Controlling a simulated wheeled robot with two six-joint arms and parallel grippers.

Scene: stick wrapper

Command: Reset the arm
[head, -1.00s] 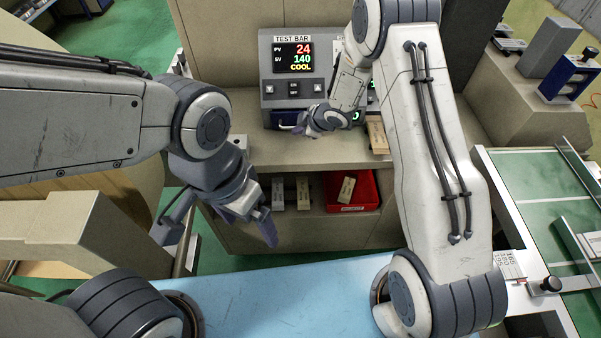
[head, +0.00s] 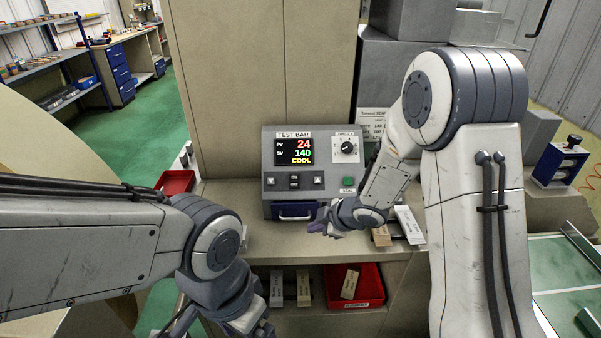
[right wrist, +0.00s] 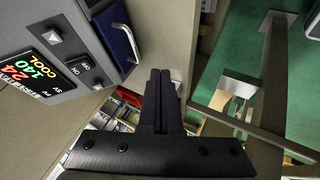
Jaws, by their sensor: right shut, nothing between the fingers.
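My right gripper (head: 318,228) is shut and empty. The unit's display (head: 294,151) reads PV 24, SV 140, COOL. My left arm comes in from the left. Its gripper (head: 257,330) is at the bottom edge, mostly cut off, so its jaws cannot be judged.
The unit stands on a beige counter (head: 235,195). Light blocks (head: 409,224) lie at the counter's right. A red bin (head: 368,285) holding a block stands on the shelf below, beside two upright blocks (head: 303,288). A green-topped table (head: 570,280) is at the lower right.

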